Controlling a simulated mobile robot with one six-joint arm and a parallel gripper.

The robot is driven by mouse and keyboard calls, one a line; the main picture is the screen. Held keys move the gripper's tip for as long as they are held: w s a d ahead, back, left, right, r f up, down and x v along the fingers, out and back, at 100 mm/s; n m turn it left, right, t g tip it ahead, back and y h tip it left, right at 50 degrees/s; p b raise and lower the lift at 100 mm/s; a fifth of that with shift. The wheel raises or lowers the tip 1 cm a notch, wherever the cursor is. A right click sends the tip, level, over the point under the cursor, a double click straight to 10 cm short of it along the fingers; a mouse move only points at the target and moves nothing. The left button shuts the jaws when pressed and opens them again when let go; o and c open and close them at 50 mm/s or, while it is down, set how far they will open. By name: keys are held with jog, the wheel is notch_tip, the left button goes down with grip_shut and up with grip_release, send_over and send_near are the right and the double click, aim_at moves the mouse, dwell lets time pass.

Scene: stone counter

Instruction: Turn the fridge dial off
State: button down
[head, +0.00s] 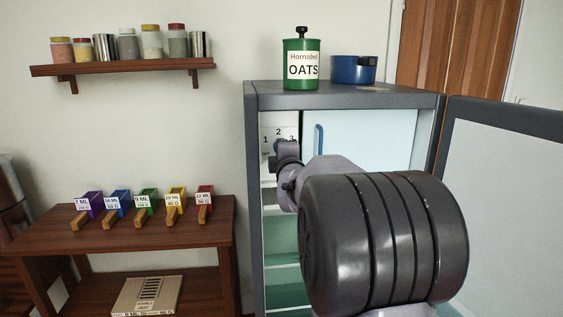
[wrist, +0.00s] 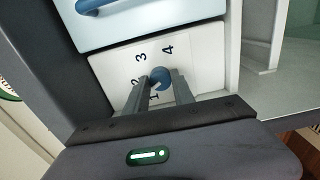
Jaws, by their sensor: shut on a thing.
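The fridge (head: 253,200) stands open, and its white dial panel (head: 269,133) is inside at the upper left. In the wrist view the panel (wrist: 112,69) shows the numbers 1 to 4 around a small blue dial (wrist: 158,74). My gripper (wrist: 164,82) is shut on the dial, with one finger on each side of it. A pale mark shows low on the dial, toward the 1, but its exact setting is hard to read. In the head view my gripper (head: 273,160) is at the panel, and my arm hides part of the fridge inside.
The fridge door (head: 505,205) is swung open at the right. A blue inner door (head: 375,139) with a handle is beside the panel. A green oats tin (head: 301,63) and a blue pot (head: 353,70) stand on top. A wooden table (head: 190,232) with coloured scoops is at the left.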

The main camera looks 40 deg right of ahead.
jog(key=n+b, duration=0.4)
jog(key=n, duration=0.1)
jog(key=shift+n, duration=0.4)
jog(key=shift+r, duration=0.1)
jog(key=shift+n, duration=0.3)
jog(key=c, duration=1.1)
grip_release()
jog(key=shift+o, duration=0.2)
jog(key=p+v, duration=0.1)
jog(key=v, duration=1.6)
jog(key=shift+s, duration=0.25)
